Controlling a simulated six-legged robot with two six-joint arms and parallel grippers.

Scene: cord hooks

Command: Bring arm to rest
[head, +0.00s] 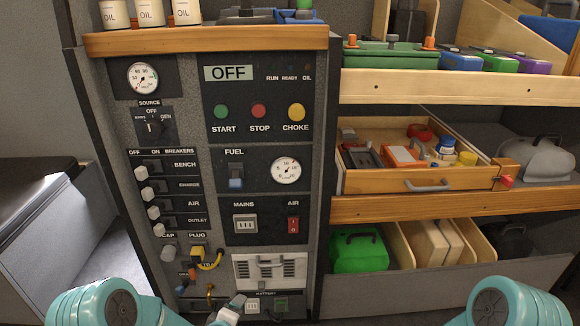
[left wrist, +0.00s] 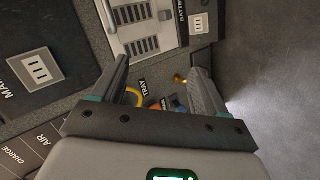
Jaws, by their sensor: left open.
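My left gripper (head: 230,310) is low in front of the control panel (head: 262,150), near the battery section at its foot. In the left wrist view its two fingers (left wrist: 160,64) are spread apart with nothing gripped between them. A yellow cord (head: 215,262) hangs from a yellow plug (head: 199,257) at the panel's lower left. A yellow cord (left wrist: 133,96) also shows close to one finger in the left wrist view; I cannot tell if they touch. The teal part of my right arm shows at the lower right of the head view, but its gripper is out of sight.
To the right, an open wooden drawer (head: 415,185) juts out with several small items in it. Shelves hold a green toolbox (head: 390,55) above and a bright green case (head: 358,251) below. A grey bench (head: 45,225) stands at the left.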

